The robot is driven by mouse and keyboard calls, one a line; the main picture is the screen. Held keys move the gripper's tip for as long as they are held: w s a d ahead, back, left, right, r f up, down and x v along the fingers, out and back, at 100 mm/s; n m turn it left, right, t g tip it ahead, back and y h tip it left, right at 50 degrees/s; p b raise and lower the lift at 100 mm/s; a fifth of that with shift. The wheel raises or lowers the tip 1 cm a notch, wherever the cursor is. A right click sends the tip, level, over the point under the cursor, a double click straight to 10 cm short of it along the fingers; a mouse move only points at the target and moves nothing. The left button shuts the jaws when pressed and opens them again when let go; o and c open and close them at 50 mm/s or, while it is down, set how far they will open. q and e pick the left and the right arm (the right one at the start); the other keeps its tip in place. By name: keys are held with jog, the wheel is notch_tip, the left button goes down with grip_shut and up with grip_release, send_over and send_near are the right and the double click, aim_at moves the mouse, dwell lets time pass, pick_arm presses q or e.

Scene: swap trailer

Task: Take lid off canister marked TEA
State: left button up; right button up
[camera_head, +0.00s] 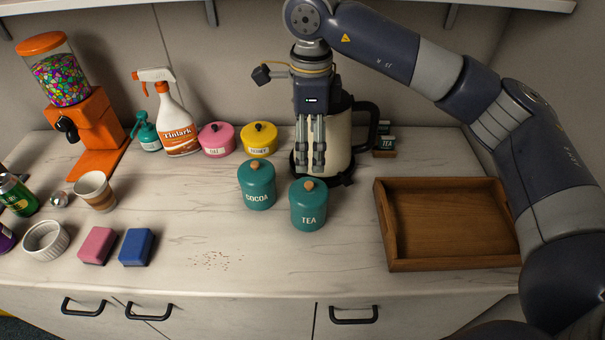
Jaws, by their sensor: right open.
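The teal canister marked TEA (308,212) stands upright on the counter near the middle. Its teal lid (308,188) with a wooden knob is on it. A matching canister marked COCOA (257,190) stands just left of it, also lidded. My right gripper (319,170) is open and empty, pointing down, behind and above the TEA lid in the picture. It overlaps the cream kettle in view; I cannot tell its exact height over the counter. My left gripper is not in view.
The cream kettle (340,143) stands behind the canisters. A wooden tray (393,232) lies to the right. Pink (216,142) and yellow (259,140) canisters and a spray bottle (176,122) stand at the back. Sponges (136,248) and crumbs (215,260) lie front left. The counter before TEA is clear.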

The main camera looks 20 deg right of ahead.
aim_at(310, 185)
notch_tip(310, 185, down, 2)
jog(key=shift+f+p, duration=0.25)
jog(key=shift+p, duration=0.1)
jog(key=shift+s+f+p, duration=0.15)
jog(key=shift+s+f, duration=0.1)
jog(key=shift+f, duration=0.35)
jog(key=shift+s+f+p, duration=0.15)
jog(key=shift+s+f, duration=0.1)
jog(key=shift+f, duration=0.65)
notch_tip(310, 185, down, 5)
jog(key=p, duration=0.2)
jog(key=shift+r+p, duration=0.15)
jog(key=shift+p, duration=0.15)
jog(key=shift+w+a, duration=0.1)
jog(key=c, duration=1.3)
jog(key=shift+s, duration=0.2)
jog(key=shift+c, duration=0.8)
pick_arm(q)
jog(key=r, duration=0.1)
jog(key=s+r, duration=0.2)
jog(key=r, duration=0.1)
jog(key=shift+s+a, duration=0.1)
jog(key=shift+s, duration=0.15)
pick_arm(e)
jog(key=shift+c, duration=0.2)
